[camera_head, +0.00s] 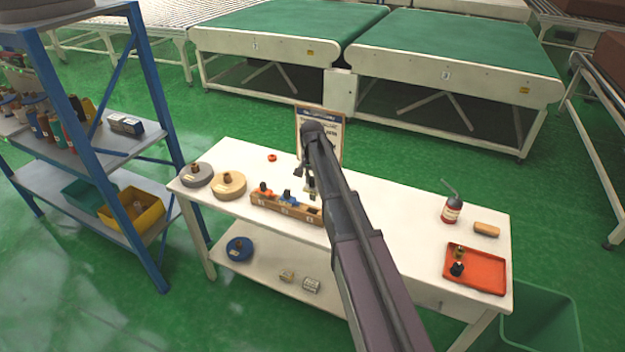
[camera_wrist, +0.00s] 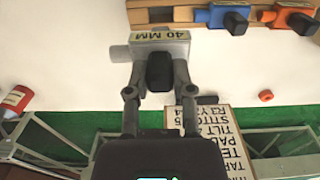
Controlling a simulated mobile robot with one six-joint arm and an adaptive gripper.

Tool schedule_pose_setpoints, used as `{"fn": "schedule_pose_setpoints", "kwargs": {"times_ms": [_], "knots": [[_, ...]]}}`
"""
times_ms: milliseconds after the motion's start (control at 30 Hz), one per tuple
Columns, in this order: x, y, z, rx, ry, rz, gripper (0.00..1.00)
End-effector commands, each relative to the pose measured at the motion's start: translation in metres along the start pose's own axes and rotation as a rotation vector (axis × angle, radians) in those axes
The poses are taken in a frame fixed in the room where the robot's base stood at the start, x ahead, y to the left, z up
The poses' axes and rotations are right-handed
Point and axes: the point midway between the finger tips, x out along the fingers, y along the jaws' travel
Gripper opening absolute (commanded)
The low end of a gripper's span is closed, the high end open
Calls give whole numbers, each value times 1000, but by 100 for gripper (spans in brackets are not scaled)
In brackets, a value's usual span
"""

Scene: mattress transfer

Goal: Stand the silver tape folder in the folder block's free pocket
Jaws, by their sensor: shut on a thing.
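My gripper (camera_wrist: 160,86) is shut on the silver tape folder (camera_wrist: 178,48), holding it by its black handle; its label reads 40 MM. In the head view my gripper (camera_head: 310,186) hangs over the table, close to the right end of the wooden folder block (camera_head: 268,204). My arm hides most of the silver folder there.
The white table (camera_head: 390,205) also holds tape rolls (camera_head: 229,185), a notice board (camera_head: 331,125), a red bottle (camera_head: 452,210), a tan block (camera_head: 486,229) and a red tray (camera_head: 475,285). A small orange ring (camera_head: 272,157) lies behind the block. A blue shelf (camera_head: 150,70) stands left.

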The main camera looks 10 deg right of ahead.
Motion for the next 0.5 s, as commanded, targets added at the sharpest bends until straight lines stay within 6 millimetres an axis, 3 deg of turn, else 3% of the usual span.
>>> {"fn": "schedule_pose_setpoints", "kwargs": {"times_ms": [500], "knots": [[37,-1,0,-1,0,0,0]]}}
